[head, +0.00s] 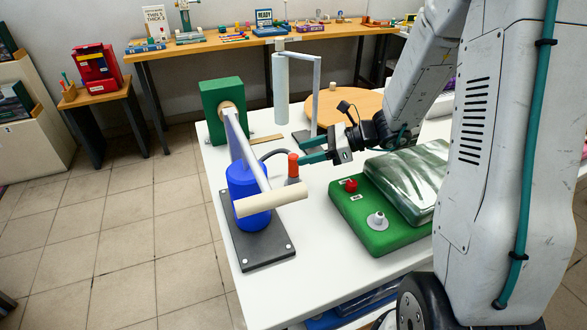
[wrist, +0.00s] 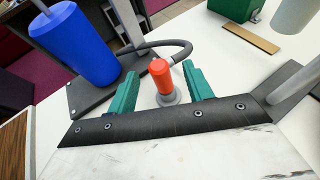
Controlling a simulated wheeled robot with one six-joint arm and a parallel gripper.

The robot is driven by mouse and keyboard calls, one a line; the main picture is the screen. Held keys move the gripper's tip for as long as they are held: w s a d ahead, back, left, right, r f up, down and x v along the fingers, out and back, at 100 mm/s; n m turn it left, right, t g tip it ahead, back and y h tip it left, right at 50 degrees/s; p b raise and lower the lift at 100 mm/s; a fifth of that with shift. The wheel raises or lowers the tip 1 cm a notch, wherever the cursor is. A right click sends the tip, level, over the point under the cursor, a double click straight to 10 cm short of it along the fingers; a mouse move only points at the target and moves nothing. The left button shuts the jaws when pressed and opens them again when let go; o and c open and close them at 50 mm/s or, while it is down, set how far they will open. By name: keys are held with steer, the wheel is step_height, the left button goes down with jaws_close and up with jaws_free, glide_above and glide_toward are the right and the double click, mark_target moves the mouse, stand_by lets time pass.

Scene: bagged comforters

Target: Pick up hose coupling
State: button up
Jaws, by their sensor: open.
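The hose coupling (head: 293,166) is an orange-red cylinder on a grey base. It stands upright on the white table at the end of a dark hose, beside the blue cylinder (head: 247,190). In the wrist view the coupling (wrist: 161,76) shows between the two green fingers of my gripper (wrist: 160,70), with a gap on each side. In the head view my gripper (head: 303,151) is open and reaches in from the right, its fingertips close to the coupling. Whether the fingers are level with the coupling's body is hard to tell.
A grey-white upright roller (head: 280,88) on a metal stand is behind. A green box with a red button (head: 351,185) and a bagged comforter (head: 413,180) are on the right.

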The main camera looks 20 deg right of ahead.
mark_target(295, 155)
steer(key=x, duration=0.4)
steer(key=shift+a, duration=0.2)
steer(key=c, duration=1.1)
steer(key=shift+r, duration=0.65)
step_height(295, 155, up, 2)
steer(key=shift+r, duration=0.15)
steer(key=s+d, duration=0.2)
steer(key=d, duration=0.2)
steer(key=s+d+r, duration=0.1)
steer(key=s+d, duration=0.2)
steer(key=d, duration=0.2)
steer(key=s+d, duration=0.3)
steer(key=d, duration=0.1)
steer(key=shift+s+d+r, duration=0.2)
steer(key=shift+s+d, duration=0.05)
steer(key=shift+d, duration=0.05)
